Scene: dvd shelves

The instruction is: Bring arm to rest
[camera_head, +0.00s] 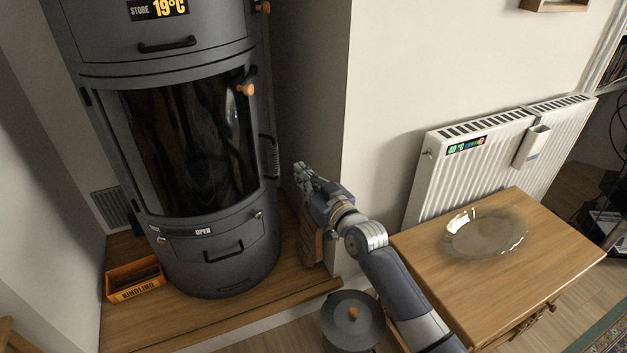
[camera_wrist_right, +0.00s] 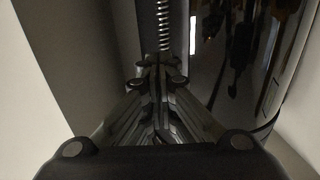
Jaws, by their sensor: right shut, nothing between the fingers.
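My right arm (camera_head: 395,285) reaches up from the bottom of the head view. Its gripper (camera_head: 300,172) is beside the right side of the dark stove (camera_head: 225,262), in front of the recess wall. In the right wrist view the gripper (camera_wrist_right: 158,70) is shut, with its fingertips together and nothing held. The stove's coiled handle (camera_head: 270,157) is near the fingertips in the head view. It also shows just beyond them in the right wrist view (camera_wrist_right: 163,25). Whether they touch cannot be told. My left gripper is not in view.
A wooden cabinet (camera_head: 480,300) with a glass plate (camera_head: 485,233) stands right of my arm, before a white radiator (camera_head: 470,165). A dark lidded pot (camera_head: 352,322) is below the arm. A kindling box (camera_head: 135,279) sits left of the stove. The wall corner is close beside the gripper.

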